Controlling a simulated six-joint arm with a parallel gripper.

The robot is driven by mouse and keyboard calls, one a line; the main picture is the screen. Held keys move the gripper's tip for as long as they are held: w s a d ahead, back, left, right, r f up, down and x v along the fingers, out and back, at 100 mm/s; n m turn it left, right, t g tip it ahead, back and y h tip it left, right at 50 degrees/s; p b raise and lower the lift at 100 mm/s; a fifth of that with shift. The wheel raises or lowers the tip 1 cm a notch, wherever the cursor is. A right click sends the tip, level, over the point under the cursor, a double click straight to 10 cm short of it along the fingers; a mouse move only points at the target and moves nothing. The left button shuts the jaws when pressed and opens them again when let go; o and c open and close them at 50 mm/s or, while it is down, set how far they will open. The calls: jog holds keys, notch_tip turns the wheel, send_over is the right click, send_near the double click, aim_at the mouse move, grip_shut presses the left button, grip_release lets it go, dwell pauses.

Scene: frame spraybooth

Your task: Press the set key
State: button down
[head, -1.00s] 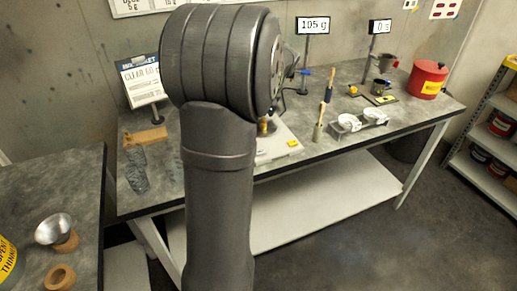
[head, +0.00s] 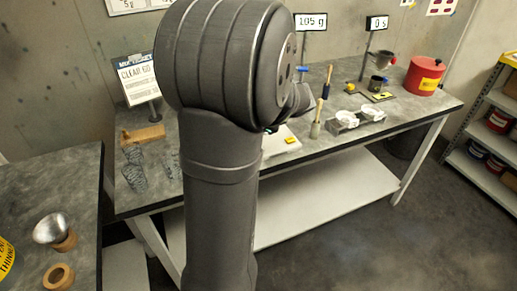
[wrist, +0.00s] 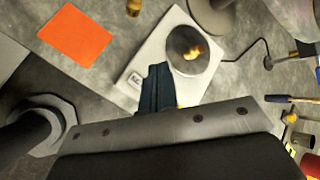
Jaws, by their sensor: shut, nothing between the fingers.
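A white scale plate (wrist: 150,55) with a round metal pan lies below my gripper in the wrist view; its front edge also shows in the head view (head: 276,146). A small pale label or key (wrist: 135,79) sits on its corner, its lettering unreadable. A yellow key-like block (head: 290,140) shows at the plate's front right in the head view; a bit of yellow also shows beside my fingers in the wrist view. I cannot tell which one is the set key. My gripper (wrist: 158,72) is shut and empty over the plate's edge; contact cannot be told.
A brass-coloured piece (wrist: 192,53) sits on the pan. An orange sheet (wrist: 75,34) lies nearby. In the head view, a brush (head: 318,115), a rack of white cups (head: 345,123), a dark cup (head: 377,84) and a red can (head: 424,76) stand to the right.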

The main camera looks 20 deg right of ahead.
jog(key=shift+f, duration=4.4)
jog(key=shift+f, duration=0.4)
jog(key=shift+f, duration=0.4)
jog(key=shift+r, duration=0.85)
jog(key=shift+r, duration=0.1)
jog(key=shift+r, duration=2.4)
jog(key=shift+f, duration=0.1)
